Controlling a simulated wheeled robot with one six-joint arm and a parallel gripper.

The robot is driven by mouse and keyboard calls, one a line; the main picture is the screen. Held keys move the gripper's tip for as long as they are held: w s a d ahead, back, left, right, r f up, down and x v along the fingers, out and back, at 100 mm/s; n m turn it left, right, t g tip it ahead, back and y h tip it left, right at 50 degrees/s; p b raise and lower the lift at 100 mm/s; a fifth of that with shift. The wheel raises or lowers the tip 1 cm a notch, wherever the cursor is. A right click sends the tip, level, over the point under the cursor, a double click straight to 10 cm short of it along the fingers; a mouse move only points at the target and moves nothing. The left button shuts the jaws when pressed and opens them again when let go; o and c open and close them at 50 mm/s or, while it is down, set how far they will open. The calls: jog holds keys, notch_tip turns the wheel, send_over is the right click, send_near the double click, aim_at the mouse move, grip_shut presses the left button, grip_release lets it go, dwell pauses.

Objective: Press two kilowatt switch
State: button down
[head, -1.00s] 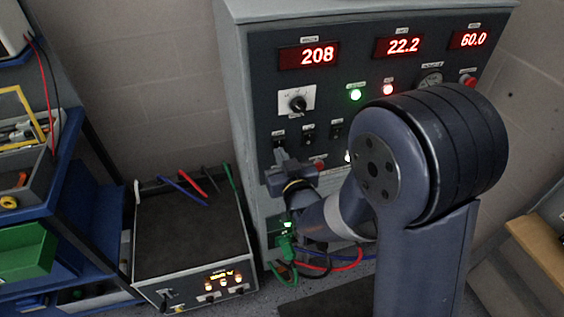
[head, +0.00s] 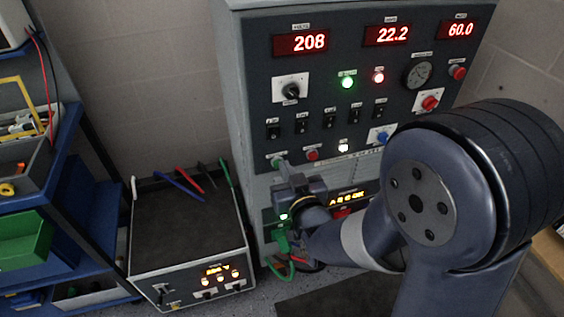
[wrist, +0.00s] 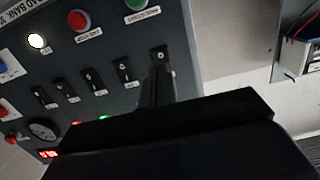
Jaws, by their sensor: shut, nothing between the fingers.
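A row of several small black switches is on the dark front panel of the grey cabinet; the leftmost switch (head: 273,132) and the rightmost (head: 380,111) are both uncovered in the head view. Their labels are too small to read, so I cannot tell which one is two kilowatt. My gripper (head: 282,165) is shut and empty, just below the leftmost switch and in front of the green button (head: 276,163). In the wrist view my fingertips (wrist: 157,78) point at the end switch (wrist: 158,55) and overlap its edge. I cannot tell if they touch it.
A red button (head: 312,154) and a lit white lamp (head: 343,146) sit below the row. A rotary knob (head: 291,90), lit green and red lamps and red displays reading 208, 22.2 and 60.0 are above. A bench unit (head: 185,240) and blue shelving (head: 75,215) stand left.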

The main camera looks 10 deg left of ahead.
jog(key=shift+f+b+v, duration=0.15)
jog(key=shift+f+v, duration=0.05)
jog(key=shift+v, duration=0.7)
jog(key=shift+f+b+v, duration=0.1)
jog(key=shift+f+v, duration=0.1)
jog(key=shift+v, duration=0.65)
jog(key=shift+f+b+v, duration=0.15)
jog(key=shift+v, duration=0.75)
jog(key=shift+w, duration=0.1)
